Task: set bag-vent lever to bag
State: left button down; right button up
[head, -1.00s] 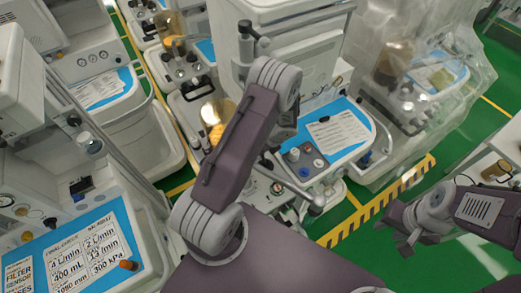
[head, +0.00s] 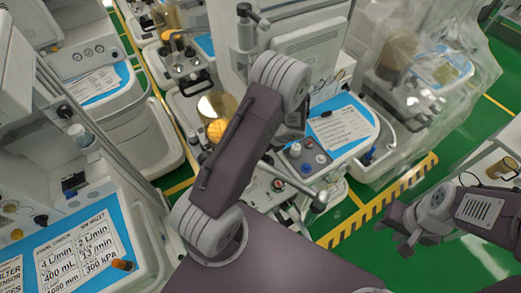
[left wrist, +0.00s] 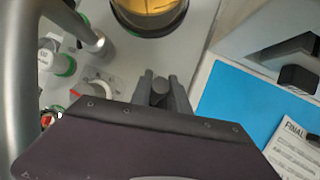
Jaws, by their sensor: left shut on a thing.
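In the left wrist view my left gripper (left wrist: 161,97) is shut on a small dark grey round-ended piece (left wrist: 160,88), which looks like the end of the bag-vent lever. The rest of that piece is hidden behind the fingers and the wrist housing. It stands over the pale top of a machine, below a dark-rimmed amber bellows (left wrist: 150,14). In the head view my left arm covers the left gripper and the lever. My right gripper (head: 408,234) hangs at the lower right over the green floor, with its fingers apart and empty.
A thick grey tube (left wrist: 22,70) and green-ringed fittings (left wrist: 62,65) are close left of the left gripper. A blue work surface (left wrist: 238,98) lies right. In the head view, a cart (head: 335,140) stands ahead, a plastic-covered machine (head: 420,75) behind right, and another cart (head: 85,240) left.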

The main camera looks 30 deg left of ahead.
pick_arm(q)
jog(key=y+b, duration=0.1)
jog(key=b, duration=0.1)
jog(key=d+t+y+b, duration=0.1)
jog(key=b, duration=0.1)
jog(key=shift+s+d+f, duration=0.1)
jog(key=shift+s+d, duration=0.05)
jog(key=shift+s, duration=0.1)
jog(key=shift+r+y+b, duration=0.2)
jog(key=shift+y+b, duration=0.1)
jog(key=shift+b, duration=0.15)
jog(key=shift+s+r, duration=0.1)
jog(key=shift+r, duration=0.15)
pick_arm(e)
notch_tip(320, 180, down, 7)
pick_arm(q)
jog(key=c, duration=1.3)
grip_release()
jog(key=shift+d, duration=0.1)
jog(key=shift+o, duration=0.2)
pick_arm(e)
jog(key=shift+d, duration=0.1)
pick_arm(q)
jog(key=v, duration=0.9)
jog(key=shift+p, duration=0.45)
pick_arm(e)
jog(key=shift+r, duration=0.45)
